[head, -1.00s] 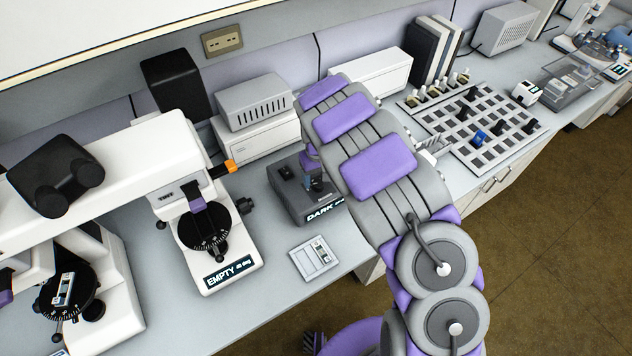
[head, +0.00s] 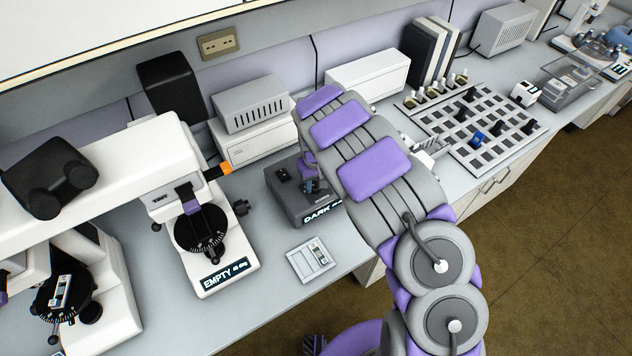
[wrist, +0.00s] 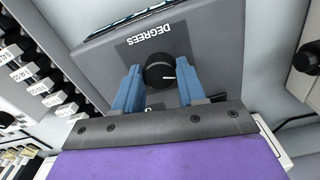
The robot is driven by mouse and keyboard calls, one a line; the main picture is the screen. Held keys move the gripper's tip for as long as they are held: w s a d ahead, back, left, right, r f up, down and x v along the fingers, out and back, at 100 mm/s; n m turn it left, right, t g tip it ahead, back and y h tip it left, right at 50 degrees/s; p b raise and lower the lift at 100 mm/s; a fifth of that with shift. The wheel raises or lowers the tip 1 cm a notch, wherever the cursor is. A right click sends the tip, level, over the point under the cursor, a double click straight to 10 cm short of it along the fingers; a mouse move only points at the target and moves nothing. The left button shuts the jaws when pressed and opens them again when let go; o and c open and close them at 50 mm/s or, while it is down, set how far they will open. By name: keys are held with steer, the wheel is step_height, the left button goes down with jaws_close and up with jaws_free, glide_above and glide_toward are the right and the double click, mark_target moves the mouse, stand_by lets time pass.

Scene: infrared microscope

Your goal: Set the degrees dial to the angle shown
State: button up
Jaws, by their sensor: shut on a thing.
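The degrees dial (wrist: 158,72) is a round black knob with a white pointer line, on a dark grey control box (wrist: 215,40) lettered DEGREES. The line points to the right in the wrist view. My gripper (wrist: 158,79) has its two blue fingers on either side of the dial, shut on it. In the head view the control box (head: 290,207) stands on the bench with a display on its front that starts with DARK; my arm hides the rest. My gripper (head: 313,186) is over its top, and the dial is hard to make out there.
A white microscope (head: 218,262) with a round black stage and a sign reading EMPTY and a degree figure stands left of the box. A small light panel (head: 311,261) lies in front. A slotted board (head: 480,125) with small blocks is at right.

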steer(key=shift+c, duration=1.3)
steer(key=m+p, duration=0.1)
steer(key=m, duration=0.2)
steer(key=shift+a+p, duration=0.1)
steer(key=shift+p, duration=0.25)
steer(key=shift+m+p, duration=0.35)
steer(key=shift+m, duration=1.55)
steer(key=o, duration=1.1)
steer(key=shift+a, duration=0.1)
